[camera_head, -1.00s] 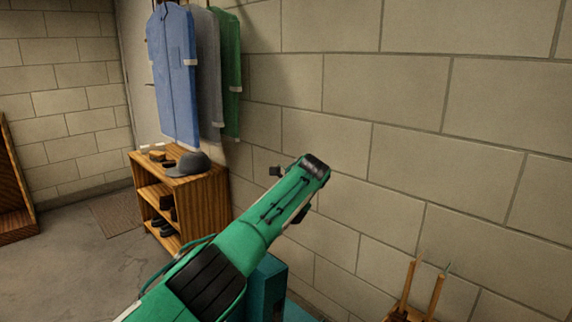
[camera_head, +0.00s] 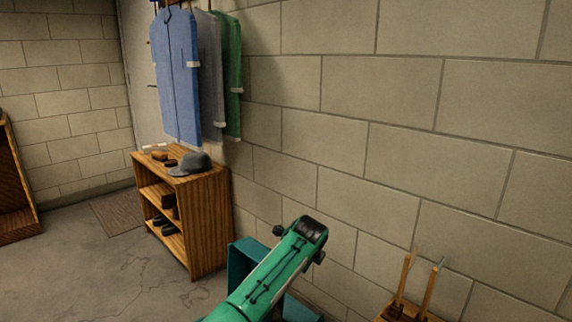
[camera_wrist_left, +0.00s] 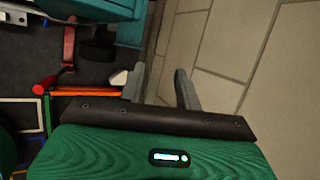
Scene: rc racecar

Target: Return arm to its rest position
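My green arm (camera_head: 272,268) rises from the bottom of the head view and slants up to the right, ending in a black joint (camera_head: 312,229) in front of the block wall. I cannot make out gripper fingers on it in that view. In the left wrist view, my left gripper (camera_wrist_left: 158,80) has two grey fingers standing apart, with nothing between them. The wall and floor show beyond the fingers. My right gripper is in neither current view.
A wooden shelf (camera_head: 206,218) with shoes and a grey cap (camera_head: 190,164) stands against the block wall (camera_head: 420,90). Overalls (camera_head: 177,75) hang above it. A wooden stand (camera_head: 405,315) is at lower right. A red-handled tool (camera_wrist_left: 46,84) lies left of the fingers.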

